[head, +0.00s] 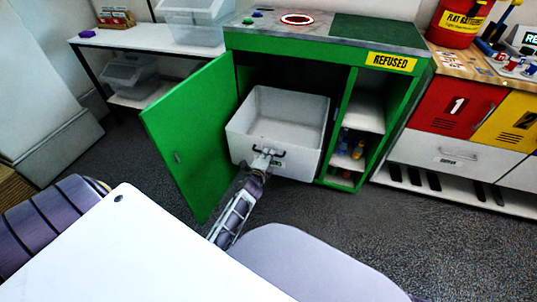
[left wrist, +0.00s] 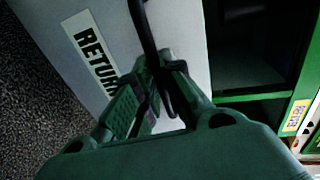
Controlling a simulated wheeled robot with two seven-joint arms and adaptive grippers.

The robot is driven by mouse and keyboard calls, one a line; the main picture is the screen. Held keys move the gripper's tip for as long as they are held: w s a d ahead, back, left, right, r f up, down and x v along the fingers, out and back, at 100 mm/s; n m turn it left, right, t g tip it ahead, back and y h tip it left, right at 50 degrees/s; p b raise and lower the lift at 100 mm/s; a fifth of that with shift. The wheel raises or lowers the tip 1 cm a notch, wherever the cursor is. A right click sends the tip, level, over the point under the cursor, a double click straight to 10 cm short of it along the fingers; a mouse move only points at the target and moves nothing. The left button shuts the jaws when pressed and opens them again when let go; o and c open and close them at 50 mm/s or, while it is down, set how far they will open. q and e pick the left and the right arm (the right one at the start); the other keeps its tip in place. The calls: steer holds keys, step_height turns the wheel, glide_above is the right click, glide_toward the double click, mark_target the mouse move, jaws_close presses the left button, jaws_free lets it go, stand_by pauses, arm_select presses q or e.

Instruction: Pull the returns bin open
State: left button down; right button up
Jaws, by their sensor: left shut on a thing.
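The returns bin (head: 296,163) is a white open-topped box in the green cabinet, and its front part sticks out past the cabinet opening. Its inside looks empty. A dark handle (head: 281,153) is on its front; in the left wrist view the handle (left wrist: 148,35) is a dark bar beside a label reading "RETURN" (left wrist: 91,50), partly hidden by a finger. My left gripper (head: 264,157) is at the bin's front, shut on the handle; its fingers also show in the left wrist view (left wrist: 160,78). My right gripper is not in view.
The green cabinet door (head: 190,135) stands swung open on the left. Shelves with small bottles (head: 351,148) are right of the bin. A red and yellow locker unit (head: 450,105) stands further right, a white table (head: 150,38) at the back left.

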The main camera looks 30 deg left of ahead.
arm_select(q)
steer(key=c, duration=1.6)
jaws_free()
steer(key=shift+o, duration=0.4)
steer(key=shift+s, duration=0.1)
steer(key=v, duration=0.7)
steer(key=shift+s, duration=0.1)
